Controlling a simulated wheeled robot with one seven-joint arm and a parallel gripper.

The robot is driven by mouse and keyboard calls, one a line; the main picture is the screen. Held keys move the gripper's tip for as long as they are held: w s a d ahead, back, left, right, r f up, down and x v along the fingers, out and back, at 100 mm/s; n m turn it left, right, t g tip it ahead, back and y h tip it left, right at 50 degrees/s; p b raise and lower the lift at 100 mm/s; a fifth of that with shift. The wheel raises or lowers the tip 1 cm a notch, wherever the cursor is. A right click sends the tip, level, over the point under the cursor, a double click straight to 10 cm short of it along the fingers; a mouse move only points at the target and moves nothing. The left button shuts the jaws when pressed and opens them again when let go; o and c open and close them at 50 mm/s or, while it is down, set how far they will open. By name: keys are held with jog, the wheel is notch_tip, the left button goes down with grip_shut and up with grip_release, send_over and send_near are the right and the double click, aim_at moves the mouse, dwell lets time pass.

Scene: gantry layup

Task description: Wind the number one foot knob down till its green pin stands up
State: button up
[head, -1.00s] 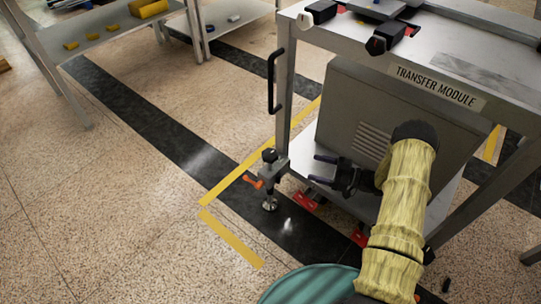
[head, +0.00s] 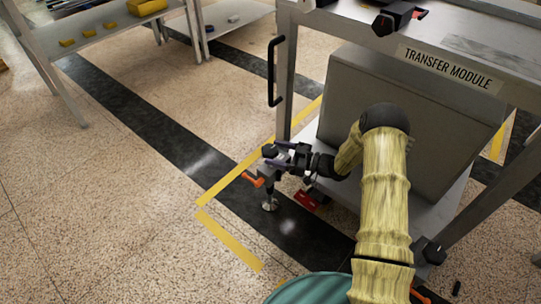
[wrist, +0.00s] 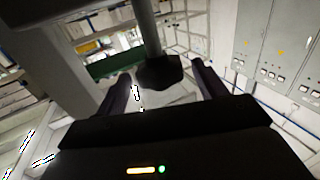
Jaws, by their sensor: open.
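The foot knob (head: 269,151) is black and tops the levelling foot at the near left corner of the transfer module. In the wrist view the dark faceted knob (wrist: 160,72) shows on a grey stem between my fingers. My gripper (head: 276,153) is open, its purple-tipped fingers reaching left on either side of the knob. In the wrist view a gap shows between the knob and each finger. The round metal foot pad (head: 269,205) stands below, on or very near the black floor strip. I see no green pin and no readable number.
An orange lever (head: 253,180) sticks out left of the foot. A red part (head: 307,201) lies under the module's lower shelf. The module's leg and black handle (head: 273,72) rise behind the knob. Floor to the left is clear.

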jog(key=shift+b+x, duration=0.35)
jog(key=shift+x, duration=0.7)
jog(key=shift+a, duration=0.2)
jog(key=c, duration=1)
jog(key=shift+r+m+t+p, duration=0.1)
jog(key=shift+m+t+p, duration=0.2)
jog(key=shift+t+p, duration=0.2)
